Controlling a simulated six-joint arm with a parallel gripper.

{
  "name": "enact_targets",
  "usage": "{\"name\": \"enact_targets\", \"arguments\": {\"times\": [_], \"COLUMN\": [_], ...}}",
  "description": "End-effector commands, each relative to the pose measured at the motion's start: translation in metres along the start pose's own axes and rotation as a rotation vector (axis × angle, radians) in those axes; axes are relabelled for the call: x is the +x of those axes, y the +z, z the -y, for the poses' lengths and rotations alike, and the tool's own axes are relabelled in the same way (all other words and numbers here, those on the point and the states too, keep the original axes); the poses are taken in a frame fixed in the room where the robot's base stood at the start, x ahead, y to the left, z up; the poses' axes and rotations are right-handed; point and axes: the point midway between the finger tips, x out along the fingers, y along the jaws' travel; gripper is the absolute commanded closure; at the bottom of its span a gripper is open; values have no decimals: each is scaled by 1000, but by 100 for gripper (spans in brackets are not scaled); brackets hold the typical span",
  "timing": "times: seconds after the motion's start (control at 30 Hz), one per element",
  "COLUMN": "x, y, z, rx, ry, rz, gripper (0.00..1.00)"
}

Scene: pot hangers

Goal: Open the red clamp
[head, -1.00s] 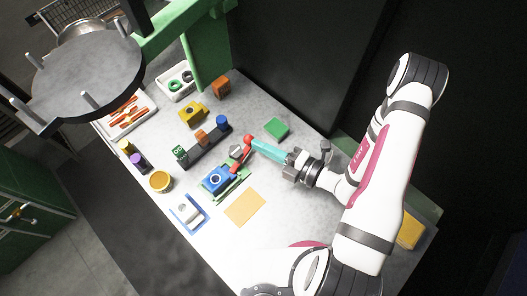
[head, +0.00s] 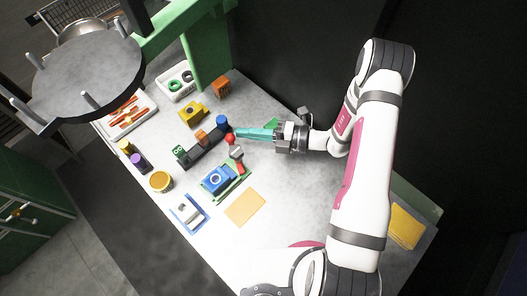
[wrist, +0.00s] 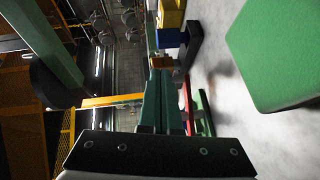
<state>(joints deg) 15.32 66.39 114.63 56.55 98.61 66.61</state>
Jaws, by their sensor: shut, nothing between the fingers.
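The red clamp (head: 240,168) sits beside a blue block (head: 217,179) on a green base. Its lever, with a red ball end (head: 230,138), points away from the blue block toward the back of the table. My gripper (head: 238,132) is shut and empty, its teal fingers pointing left. The fingertips are close to the red ball; I cannot tell whether they touch it. In the wrist view, the shut fingers (wrist: 161,101) reach forward and a strip of red (wrist: 187,108) shows just right of them, mostly hidden.
A dark rail with green, orange and blue pieces (head: 221,124) stands just left of the fingertips. A green block (wrist: 275,52) lies near my gripper. The table's right half is fairly clear.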

Motion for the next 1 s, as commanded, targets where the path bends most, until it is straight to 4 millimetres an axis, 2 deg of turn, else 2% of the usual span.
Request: {"name": "enact_targets", "arguments": {"times": [0.4,1.0], "x": [10,11], "y": [0,0], "z": [-2,-2], "rx": [-4,-4], "ry": [-4,-4], "rz": [-37,-35], "gripper": [100,100]}}
